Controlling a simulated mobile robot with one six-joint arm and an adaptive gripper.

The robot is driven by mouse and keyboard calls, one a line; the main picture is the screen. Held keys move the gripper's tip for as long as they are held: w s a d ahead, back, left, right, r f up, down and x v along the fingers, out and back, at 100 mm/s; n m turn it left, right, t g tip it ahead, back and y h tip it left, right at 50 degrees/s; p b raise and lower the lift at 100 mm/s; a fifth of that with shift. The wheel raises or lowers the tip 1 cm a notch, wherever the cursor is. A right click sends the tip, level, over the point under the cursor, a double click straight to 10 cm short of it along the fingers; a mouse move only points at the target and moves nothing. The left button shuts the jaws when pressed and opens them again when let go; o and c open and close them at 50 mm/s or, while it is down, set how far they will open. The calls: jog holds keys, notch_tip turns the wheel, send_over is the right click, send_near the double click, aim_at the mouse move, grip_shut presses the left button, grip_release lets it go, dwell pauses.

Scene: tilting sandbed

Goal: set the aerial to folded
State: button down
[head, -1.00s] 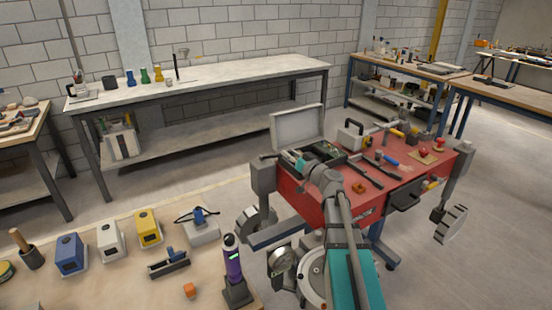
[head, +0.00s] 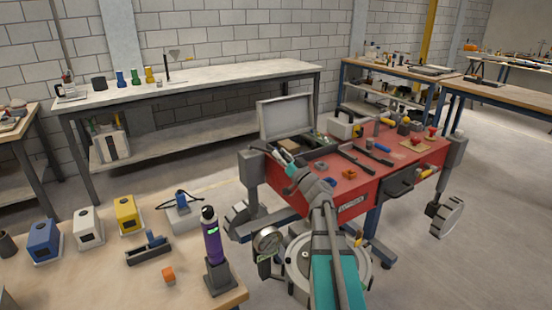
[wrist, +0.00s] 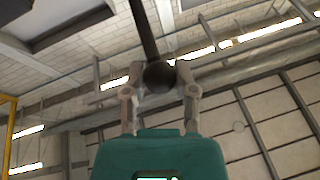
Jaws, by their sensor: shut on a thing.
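My gripper (wrist: 158,68) is shut on a dark rod (wrist: 145,30) with a round knob at its near end, which I take to be the aerial. In the wrist view the knob sits between the two fingers and the rod runs up out of the top edge. In the head view my gripper (head: 284,156) is by the left end of the red table (head: 353,193), near the open case. The rod and its base cannot be made out there, so its angle to the base is unclear.
The open grey case (head: 287,118) stands close beyond my gripper. Dark bars (head: 357,160) and small blocks lie on the red table to the right. A purple device (head: 212,240) stands upright on the near bench (head: 95,285).

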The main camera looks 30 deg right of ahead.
jog(key=shift+a, duration=0.15)
jog(key=c, duration=0.5)
grip_release()
jog(key=shift+f, duration=0.1)
jog(key=shift+c, duration=0.2)
jog(key=shift+o, duration=0.7)
